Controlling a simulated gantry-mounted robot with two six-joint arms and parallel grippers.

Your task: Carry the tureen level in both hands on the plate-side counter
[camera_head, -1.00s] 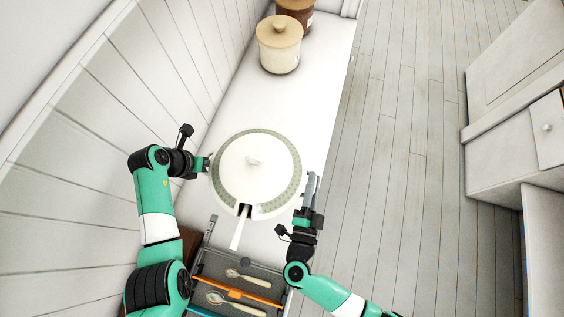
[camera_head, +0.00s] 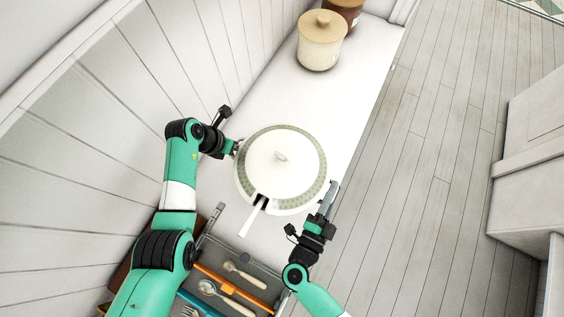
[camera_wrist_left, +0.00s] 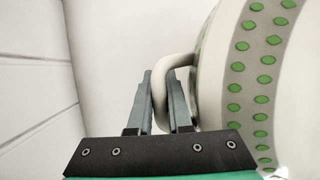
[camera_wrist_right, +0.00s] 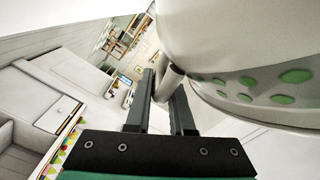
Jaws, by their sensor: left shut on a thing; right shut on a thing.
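The white tureen (camera_head: 284,178) has a green-patterned band, a lid with a knob (camera_head: 281,156), and a ladle handle (camera_head: 251,217) sticking out of a notch at its front. It looks about level over the white counter; from above I cannot tell the gap beneath it. My left gripper (camera_head: 237,147) is shut on the tureen's left handle, and the loop (camera_wrist_left: 166,82) sits between the fingers in the left wrist view. My right gripper (camera_head: 331,190) is at the tureen's right side, shut on the other handle (camera_wrist_right: 170,82), seen in the right wrist view.
A cream canister (camera_head: 320,45) with a wooden lid and a brown jar (camera_head: 345,10) stand at the counter's far end. A cutlery tray (camera_head: 226,275) lies nearer me. The bare counter (camera_head: 285,95) is clear between tureen and canister. The wall is left, the counter's edge right.

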